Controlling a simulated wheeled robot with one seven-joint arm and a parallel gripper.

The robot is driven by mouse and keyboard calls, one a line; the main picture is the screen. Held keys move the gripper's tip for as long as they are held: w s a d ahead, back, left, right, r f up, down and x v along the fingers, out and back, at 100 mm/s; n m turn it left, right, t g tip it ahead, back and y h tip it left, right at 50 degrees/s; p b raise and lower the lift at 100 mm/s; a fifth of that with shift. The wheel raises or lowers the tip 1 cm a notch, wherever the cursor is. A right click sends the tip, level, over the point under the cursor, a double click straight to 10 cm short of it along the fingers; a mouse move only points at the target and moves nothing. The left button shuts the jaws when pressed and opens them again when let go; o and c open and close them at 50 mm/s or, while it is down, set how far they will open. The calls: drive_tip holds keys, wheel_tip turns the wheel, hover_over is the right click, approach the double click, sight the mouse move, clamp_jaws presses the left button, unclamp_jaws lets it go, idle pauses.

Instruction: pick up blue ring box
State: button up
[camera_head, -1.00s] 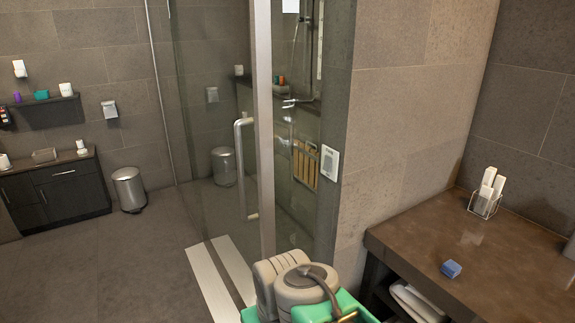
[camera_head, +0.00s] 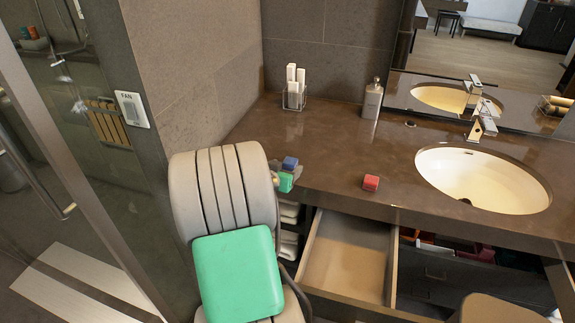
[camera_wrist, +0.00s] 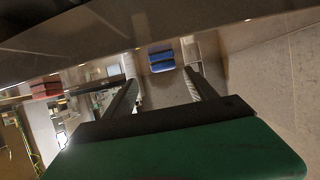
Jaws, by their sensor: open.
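The blue ring box (camera_head: 290,162) sits near the left end of the brown countertop, just beyond the end of my arm in the head view. In the wrist view the blue box (camera_wrist: 162,58) shows ahead, framed between the fingertips. My gripper (camera_wrist: 162,77) is open, with its two dark fingers apart and nothing held. I cannot tell the exact gap between the fingertips and the box. In the head view my arm hides most of the gripper.
A red box (camera_head: 371,183) stands on the counter (camera_head: 330,160) right of the blue one. An open drawer (camera_head: 345,262) juts out below the counter. A glass door (camera_head: 60,150) stands at left.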

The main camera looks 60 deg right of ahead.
sight(289, 162)
drive_tip(key=x, duration=0.2)
drive_tip(key=p+x, duration=0.1)
drive_tip(key=x, duration=0.3)
drive_tip(key=shift+w+d+f, duration=0.15)
drive_tip(key=shift+w+f, duration=0.15)
drive_tip(key=shift+w, duration=0.05)
drive_tip(key=c, duration=1.4)
clamp_jaws()
drive_tip(key=shift+r, duration=0.2)
